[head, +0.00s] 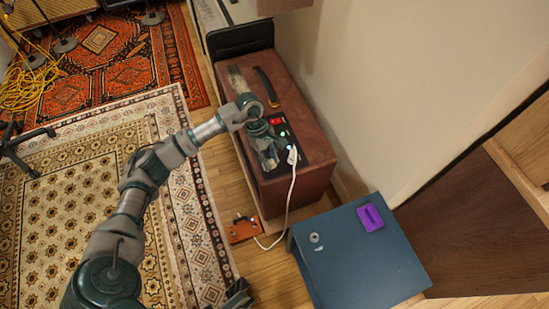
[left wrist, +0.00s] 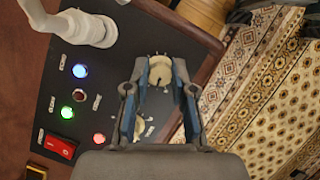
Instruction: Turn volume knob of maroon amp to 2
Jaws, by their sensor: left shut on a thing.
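The maroon amp (head: 298,186) stands against the wall in the head view, with a black control panel (left wrist: 112,62) on top. My left gripper (head: 268,158) is over the panel. In the left wrist view the left gripper (left wrist: 160,86) has its fingers on either side of a cream knob (left wrist: 160,70) and is shut on it. White scale marks show around this knob, but the number it points to is too small to read. A second cream knob (left wrist: 142,127) is partly hidden behind the gripper. A dark part at the head view's bottom edge may be my right gripper (head: 238,296).
A white plug (left wrist: 88,28) and cable rise from the panel beside lit buttons and a red switch (left wrist: 60,146). A blue cabinet (head: 355,265) with a purple item (head: 370,217) stands nearby. An orange pedal (head: 243,230) lies on the floor.

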